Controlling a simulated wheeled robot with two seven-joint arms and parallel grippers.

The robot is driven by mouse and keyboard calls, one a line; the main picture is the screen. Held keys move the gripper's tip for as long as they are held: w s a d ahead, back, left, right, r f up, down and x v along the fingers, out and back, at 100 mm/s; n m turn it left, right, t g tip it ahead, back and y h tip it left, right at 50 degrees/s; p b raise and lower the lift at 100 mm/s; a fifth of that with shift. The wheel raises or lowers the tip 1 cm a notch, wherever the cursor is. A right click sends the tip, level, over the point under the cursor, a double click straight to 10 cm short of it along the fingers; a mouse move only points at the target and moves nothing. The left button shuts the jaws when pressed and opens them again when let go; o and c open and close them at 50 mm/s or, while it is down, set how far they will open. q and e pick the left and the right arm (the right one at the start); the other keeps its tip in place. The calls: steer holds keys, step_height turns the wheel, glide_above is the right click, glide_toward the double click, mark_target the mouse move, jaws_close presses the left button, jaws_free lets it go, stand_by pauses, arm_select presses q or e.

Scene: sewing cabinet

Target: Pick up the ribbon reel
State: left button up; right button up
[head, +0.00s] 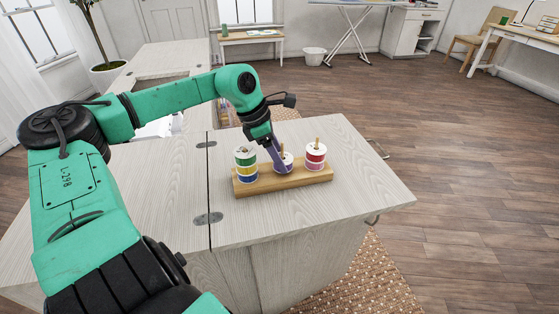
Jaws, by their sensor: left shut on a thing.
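A wooden peg stand (300,184) on the cabinet top carries ribbon reels on its pegs. The left stack has a green reel (245,158) on top, a yellow band below it and a blue one at the bottom. The right stack has a red reel (315,154) above a pink one. A purple reel (286,167) with a white top sits at the middle peg. My left gripper (280,165) points down at this middle reel and is shut on it; the fingers partly hide it. I cannot tell whether it is lifted. My right gripper is out of view.
The pale wood cabinet top (350,200) is clear in front and to the right of the stand. Metal hinges (208,218) lie along a seam to the left. Behind are a small side table (250,37), a white bin (313,56) and an ironing board.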

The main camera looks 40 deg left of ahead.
arm_select(q)
step_height(320, 180, up, 19)
steer(key=p, duration=0.2)
steer(key=shift+f, duration=0.15)
